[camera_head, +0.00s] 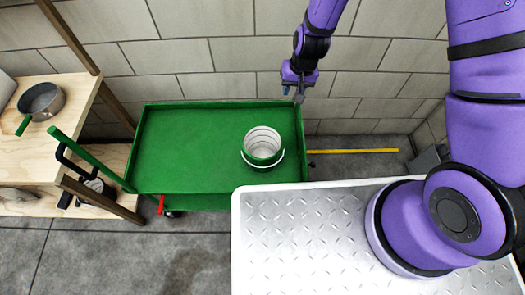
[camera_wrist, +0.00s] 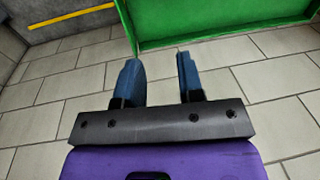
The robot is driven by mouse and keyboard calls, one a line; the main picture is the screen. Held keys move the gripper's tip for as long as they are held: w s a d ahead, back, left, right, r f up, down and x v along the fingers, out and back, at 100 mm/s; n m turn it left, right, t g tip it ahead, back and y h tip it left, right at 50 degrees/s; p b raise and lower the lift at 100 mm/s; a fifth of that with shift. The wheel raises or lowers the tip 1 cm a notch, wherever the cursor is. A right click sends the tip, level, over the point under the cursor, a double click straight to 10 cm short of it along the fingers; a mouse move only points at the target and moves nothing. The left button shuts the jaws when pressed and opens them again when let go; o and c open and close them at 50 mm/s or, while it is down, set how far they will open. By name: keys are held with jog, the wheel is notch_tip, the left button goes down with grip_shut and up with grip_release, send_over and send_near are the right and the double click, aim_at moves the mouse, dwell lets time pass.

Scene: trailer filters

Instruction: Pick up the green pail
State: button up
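The green pail (camera_head: 263,145) stands upright on the green cart (camera_head: 180,180), toward the right part of its top. Its inside is pale and ringed, its lower outside is green, and a white wire handle hangs at its front. My gripper (camera_head: 299,96) is above the cart's back right corner, up and to the right of the pail, and not touching it. In the wrist view my gripper (camera_wrist: 161,72) has its two blue fingers apart with nothing between them. The pail is not in the wrist view; only a green side of the cart (camera_wrist: 220,18) shows there.
A wooden shelf (camera_head: 75,95) at the left holds a pot with a green handle (camera_head: 42,101). A dark-handled pan (camera_head: 92,186) is on the lower shelf. A yellow bar (camera_head: 352,151) lies right of the cart. A block wall (camera_head: 220,60) stands behind.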

jog(key=g, duration=0.1)
send_near(279, 144)
notch_tip(279, 144, down, 5)
jog(key=w, duration=0.1)
jog(key=shift+h, duration=0.3)
jog(key=shift+a+f, duration=0.2)
jog(key=shift+f, duration=0.9)
jog(key=shift+a+f, duration=0.25)
jog(key=shift+f, duration=0.9)
jog(key=shift+a+f, duration=0.2)
jog(key=shift+f, duration=0.9)
grip_shut()
